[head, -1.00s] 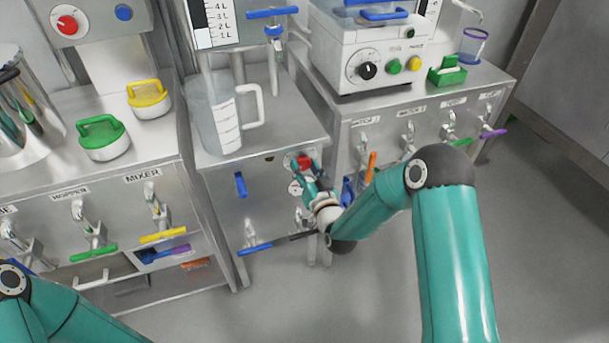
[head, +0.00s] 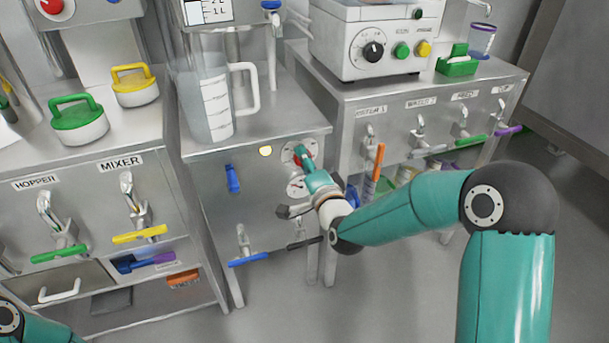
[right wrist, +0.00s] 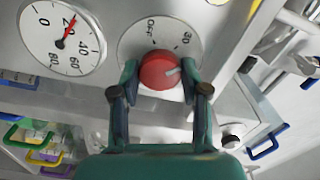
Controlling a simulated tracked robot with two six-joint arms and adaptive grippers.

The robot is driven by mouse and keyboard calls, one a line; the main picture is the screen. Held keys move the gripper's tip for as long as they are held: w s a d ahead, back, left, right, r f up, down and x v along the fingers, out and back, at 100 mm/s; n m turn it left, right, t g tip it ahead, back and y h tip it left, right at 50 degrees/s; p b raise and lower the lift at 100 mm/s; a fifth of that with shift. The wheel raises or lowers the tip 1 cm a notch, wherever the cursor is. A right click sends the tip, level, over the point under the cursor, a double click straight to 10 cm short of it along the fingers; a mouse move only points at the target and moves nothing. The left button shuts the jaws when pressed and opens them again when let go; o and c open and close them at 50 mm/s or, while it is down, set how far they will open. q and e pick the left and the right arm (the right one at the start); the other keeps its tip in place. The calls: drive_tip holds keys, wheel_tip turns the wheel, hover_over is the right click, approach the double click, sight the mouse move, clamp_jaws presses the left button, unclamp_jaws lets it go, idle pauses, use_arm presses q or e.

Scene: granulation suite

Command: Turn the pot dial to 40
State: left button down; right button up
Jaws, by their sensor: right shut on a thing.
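The pot dial is a red round knob (right wrist: 160,71) on a pale round plate with the marks OFF and 30. Its white pointer line points right and slightly up, past the 30; the marks there are hidden by a finger. In the head view the knob (head: 302,152) is on the front of the middle steel cabinet. My right gripper (right wrist: 159,82) has a finger on either side of the knob and is shut on it; it also shows in the head view (head: 304,164). My left gripper is out of view.
A gauge (right wrist: 60,38) beside the dial has its red needle near 20. A clear jug (head: 208,108) stands on the cabinet (head: 275,125). Valves with coloured handles line the neighbouring fronts. Open floor lies at the right.

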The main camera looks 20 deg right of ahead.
drive_tip(key=shift+d+f+m+b, duration=0.1)
drive_tip(key=shift+f+m+b, duration=0.05)
drive_tip(key=shift+m+b, duration=2.2)
drive_tip(key=shift+d+f+m+b, duration=0.1)
drive_tip(key=shift+f+m+b, duration=0.05)
drive_tip(key=shift+m+b, duration=2.15)
drive_tip(key=shift+b, duration=0.3)
drive_tip(key=o, duration=1.1)
drive_tip(key=shift+n, duration=0.25)
drive_tip(key=shift+o, duration=0.2)
drive_tip(key=shift+r, duration=0.1)
drive_tip(key=shift+a, duration=0.1)
drive_tip(key=s, duration=1.2)
drive_tip(key=shift+d, duration=0.25)
